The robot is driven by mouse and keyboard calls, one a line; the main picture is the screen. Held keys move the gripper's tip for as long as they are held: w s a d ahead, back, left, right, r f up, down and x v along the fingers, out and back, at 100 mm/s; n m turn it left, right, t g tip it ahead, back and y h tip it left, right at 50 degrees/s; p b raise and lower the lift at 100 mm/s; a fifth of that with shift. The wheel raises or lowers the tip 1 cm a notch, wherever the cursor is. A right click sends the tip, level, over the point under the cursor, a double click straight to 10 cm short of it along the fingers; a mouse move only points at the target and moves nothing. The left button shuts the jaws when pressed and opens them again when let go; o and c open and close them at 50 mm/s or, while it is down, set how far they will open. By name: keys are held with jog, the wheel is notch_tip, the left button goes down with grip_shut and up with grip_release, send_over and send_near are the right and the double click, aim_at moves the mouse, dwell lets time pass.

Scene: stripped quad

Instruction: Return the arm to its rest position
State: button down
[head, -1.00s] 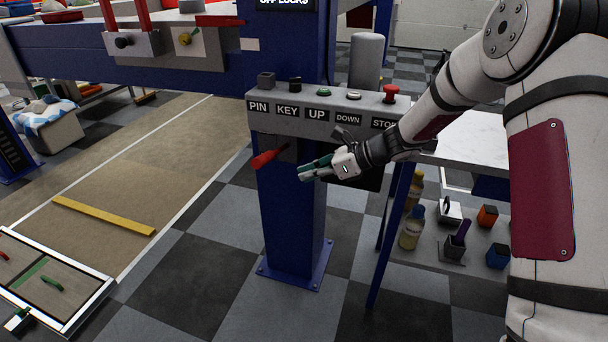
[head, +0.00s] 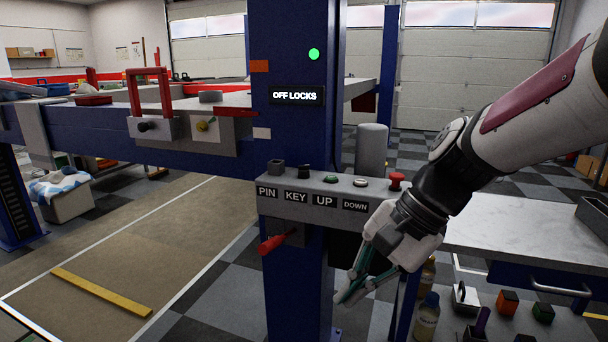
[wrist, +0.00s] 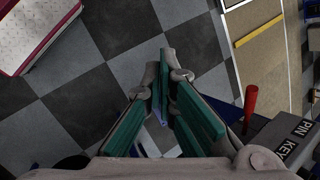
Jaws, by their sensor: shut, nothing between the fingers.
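My gripper (head: 352,290) is shut and empty. In the head view it hangs tilted downward in front of the blue post, to the right of the red lever and below the control panel. In the wrist view its green-padded fingers (wrist: 170,95) point toward the checkered floor. My arm reaches in from the right side of the head view. The control panel (head: 290,208) carries labels PIN, KEY, UP and DOWN; my wrist hides the label farther right.
The red lever (head: 275,243) sticks out below the panel and also shows in the wrist view (wrist: 250,100). A white-topped bench (head: 500,225) stands at the right, with bottles (head: 427,315) and small boxes below. A lit sign (head: 297,96) reads OFF LOCKS.

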jog(key=s+d+n+t+h, duration=0.1)
jog(key=s+d+n+h, duration=0.25)
jog(key=s+d, duration=0.45)
jog(key=s+d+n+h, duration=0.2)
jog(key=s+d+n, duration=0.25)
jog(key=s, duration=0.75)
notch_tip(320, 180, up, 16)
jog(key=t+p, duration=0.3)
jog(key=p, duration=1.1)
jog(key=shift+a+f, duration=0.15)
jog(key=shift+a, duration=0.1)
